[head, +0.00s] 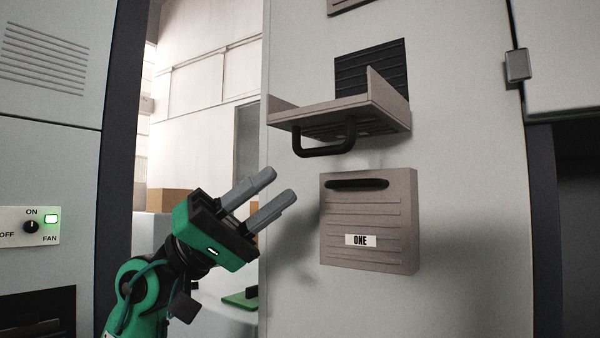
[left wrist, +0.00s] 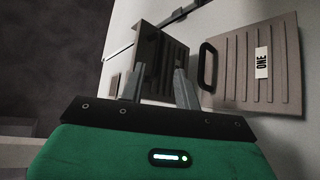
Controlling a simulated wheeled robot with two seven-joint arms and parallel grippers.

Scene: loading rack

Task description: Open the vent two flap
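A grey flap (head: 385,97) on the tall cabinet stands swung out and down, nearly level, below a dark louvred opening (head: 370,68). A black bar handle (head: 325,150) hangs under it. No label on this flap is readable, so I cannot confirm it is vent two. Below it, the flap marked ONE (head: 370,225) is shut. My left gripper (head: 279,185) is open and empty, left of the ONE flap and below the handle, touching neither. In the left wrist view, the open flap (left wrist: 150,50) and handle (left wrist: 207,65) lie beyond the fingers. My right gripper is out of view.
Another grey panel's lower edge (head: 350,4) shows at the top. A fan switch panel (head: 30,226) is at the left, its knob toward ON and its light green. A cabinet latch (head: 517,65) sits at the right. Free space surrounds the left gripper.

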